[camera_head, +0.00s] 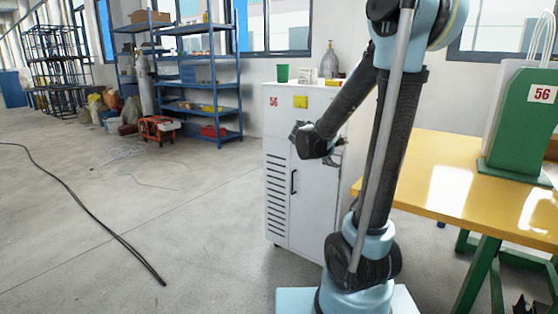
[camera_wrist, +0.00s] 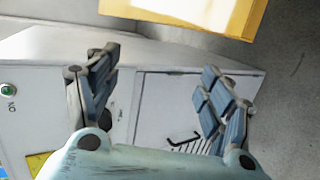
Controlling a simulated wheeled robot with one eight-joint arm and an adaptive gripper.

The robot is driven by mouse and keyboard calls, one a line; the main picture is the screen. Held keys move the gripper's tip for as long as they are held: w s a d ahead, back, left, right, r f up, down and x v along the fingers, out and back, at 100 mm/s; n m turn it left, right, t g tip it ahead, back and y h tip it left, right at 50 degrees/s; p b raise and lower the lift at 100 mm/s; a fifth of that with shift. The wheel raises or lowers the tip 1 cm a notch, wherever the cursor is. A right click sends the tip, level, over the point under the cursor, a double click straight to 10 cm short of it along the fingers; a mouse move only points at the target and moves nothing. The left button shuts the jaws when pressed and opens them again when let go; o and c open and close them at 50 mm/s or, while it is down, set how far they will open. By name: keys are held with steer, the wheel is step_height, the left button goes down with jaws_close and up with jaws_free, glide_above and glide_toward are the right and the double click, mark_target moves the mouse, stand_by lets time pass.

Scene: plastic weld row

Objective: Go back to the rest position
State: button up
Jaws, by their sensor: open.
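My gripper shows in the wrist view (camera_wrist: 165,85), with its two fingers spread wide apart and nothing between them. In the head view my gripper (camera_head: 335,152) is in front of the white cabinet, partly hidden behind my own wrist. My arm reaches up from its base, bends over at the top and comes down to the left. The white cabinet (camera_head: 280,190) has a dark handle and vent slots; its door (camera_wrist: 160,115) lies beyond the fingers in the wrist view.
A yellow table (camera_head: 440,170) stands at the right, with a green and white machine (camera_head: 515,110) marked 56. A green cup (camera_head: 283,73) and a grey bottle (camera_head: 330,62) stand on the cabinet. A black cable (camera_head: 95,215) crosses open floor at left. Blue shelves (camera_head: 212,85) stand behind.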

steer(key=s+a+f+m+g+y, duration=0.1)
steer(key=s+f+m+g+y, duration=0.1)
steer(key=s, duration=0.9)
steer(key=s+a+f+m+g+y, duration=0.2)
steer(key=s+f+m+y, duration=0.2)
steer(key=s, duration=0.6)
steer(key=s+a+f+m+g+y, duration=0.1)
steer(key=s+f+m+g+y, duration=0.1)
steer(key=s+f, duration=0.4)
steer(key=s+m+y, duration=0.1)
steer(key=s, duration=0.4)
steer(key=shift+s+a+f, duration=0.25)
steer(key=shift+s+f, duration=0.1)
steer(key=shift+f, duration=0.05)
